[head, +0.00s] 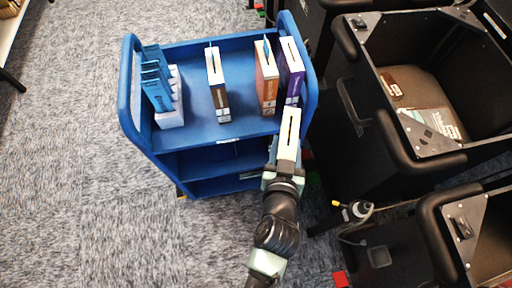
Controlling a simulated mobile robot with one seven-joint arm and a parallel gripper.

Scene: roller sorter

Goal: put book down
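My gripper (284,166) is at the front right corner of a blue cart (232,128). It appears shut on a book (289,127), whose pale edge with a dark slot-like stripe faces up. The held book overlaps the cart's front right edge in the picture, and I cannot tell its height above the shelf. On the cart's top shelf, a white-and-brown book (217,85) stands in the middle. An orange-brown book (266,82) and a purple book (291,68) stand upright at the right, just behind the held book.
Black bins (345,70) crowd the right side; one holds books (425,125). Carpet (80,150) is clear at left.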

